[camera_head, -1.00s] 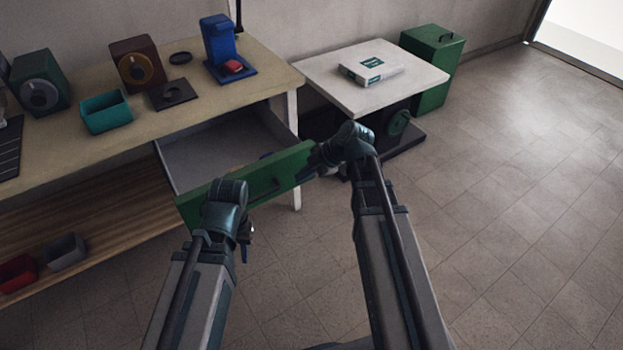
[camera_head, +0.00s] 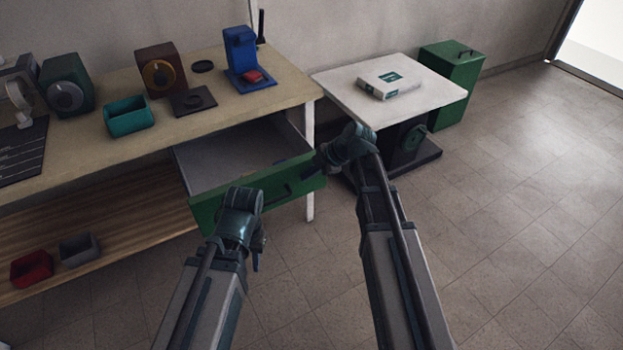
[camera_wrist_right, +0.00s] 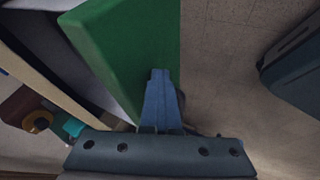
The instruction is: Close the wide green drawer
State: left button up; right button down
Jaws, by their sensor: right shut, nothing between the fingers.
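The wide green drawer (camera_head: 215,212) is pulled out under the wooden workbench. Its grey inside (camera_head: 215,165) is seen from above and looks mostly empty. A dark bar handle is on its green front. My right gripper (camera_head: 318,163) is at the right end of the front. In the right wrist view, my right gripper (camera_wrist_right: 158,82) is shut and empty, its fingertips over the green panel (camera_wrist_right: 135,45); I cannot tell if they touch. My left gripper (camera_head: 257,258) is low in front of the left half of the drawer, its fingers mostly hidden by the wrist.
The workbench (camera_head: 90,160) holds a teal bin (camera_head: 128,116), a blue machine (camera_head: 243,55) and dark boxes with dials. A white side table (camera_head: 425,92) with a box (camera_head: 390,85) stands right of it, beside a green cabinet (camera_head: 452,80). Floor at right is clear.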

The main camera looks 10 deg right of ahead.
jog(key=w+a, duration=0.4)
jog(key=w, duration=0.8)
jog(key=w+a, duration=0.3)
jog(key=w, duration=0.9)
jog(key=shift+w+a, duration=0.15)
jog(key=shift+a, duration=0.25)
jog(key=shift+r, duration=0.1)
